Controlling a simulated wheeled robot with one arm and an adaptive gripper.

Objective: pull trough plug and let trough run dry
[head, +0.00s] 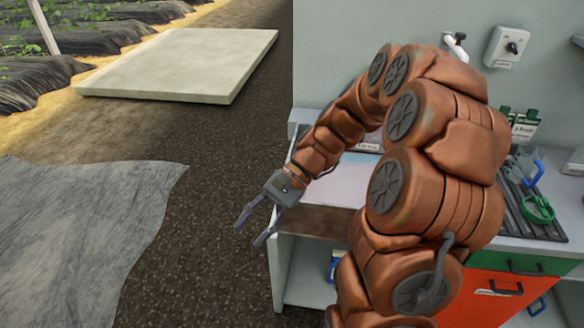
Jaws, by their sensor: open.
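My gripper (248,234) is open and empty. It hangs in front of the left end of the bench, over the dark ground, with its fingers pointing down and left. Behind my arm is a pale, flat-looking area (335,182) on the bench with a brown front strip (320,221). I cannot tell whether this is the trough. No plug can be made out, and my arm hides much of the middle of the bench. A white tap (455,42) is on the wall above, partly behind my arm.
A switch box (507,47) is on the wall. A pale slab (180,65) and grey sheet (80,230) lie left; dark ground between is clear.

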